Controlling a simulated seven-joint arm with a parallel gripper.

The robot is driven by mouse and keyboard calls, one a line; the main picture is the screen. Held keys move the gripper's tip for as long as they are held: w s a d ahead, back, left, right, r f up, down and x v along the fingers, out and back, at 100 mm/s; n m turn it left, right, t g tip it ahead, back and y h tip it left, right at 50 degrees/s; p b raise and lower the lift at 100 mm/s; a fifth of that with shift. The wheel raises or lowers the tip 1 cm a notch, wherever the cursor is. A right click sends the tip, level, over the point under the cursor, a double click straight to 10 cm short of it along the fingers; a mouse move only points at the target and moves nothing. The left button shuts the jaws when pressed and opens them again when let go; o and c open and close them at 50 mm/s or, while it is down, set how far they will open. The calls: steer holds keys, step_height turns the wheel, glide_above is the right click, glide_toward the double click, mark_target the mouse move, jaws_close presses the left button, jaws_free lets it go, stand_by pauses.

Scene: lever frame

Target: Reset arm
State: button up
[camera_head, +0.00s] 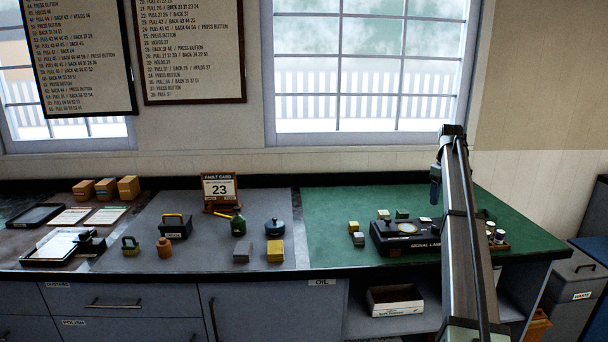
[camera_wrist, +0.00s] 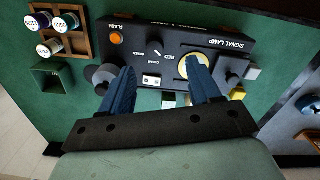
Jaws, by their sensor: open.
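My gripper (camera_head: 436,188) hangs at the far end of my raised arm, over the green mat on the right part of the counter. In the wrist view my gripper (camera_wrist: 161,84) has its two blue fingers apart with nothing held between them. Below it is a black box marked SIGNAL LAMP (camera_wrist: 195,28), with an orange FLASH button (camera_wrist: 116,38), a small lever switch, a round pale lamp and a dark knob. The fingers overlap the box's edge in the picture; I cannot tell the height between them. The lamp box (camera_head: 384,240) is partly hidden behind my arm in the head view.
A wooden rack (camera_wrist: 62,30) of labelled spools stands beside the box. Small blocks (camera_head: 356,233) lie around it. The green mat's left part is clear.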

steer(key=s+a+f+g, duration=0.1)
steer(key=s+a+f, duration=0.75)
steer(key=f, duration=0.85)
steer(key=s+a+f+g+h, duration=0.1)
steer(key=s+a+f, duration=0.75)
steer(key=f, duration=0.75)
steer(key=s+a+f+g, duration=0.1)
steer(key=s+a+f, duration=0.5)
steer(key=s+f, duration=0.8)
steer(key=s+a+f+m+g, duration=0.1)
steer(key=s+a+f, duration=0.3)
steer(key=s+f, duration=0.3)
steer(key=s+a+f+m+g, duration=0.1)
steer(key=s+a+f, duration=0.3)
steer(key=s, duration=1.1)
steer(key=s+a+f+m+g+y, duration=0.1)
steer(key=s+a+f, duration=0.3)
steer(key=s+f, duration=0.6)
steer(key=shift+s+f, duration=0.25)
steer(key=shift+s, duration=0.5)
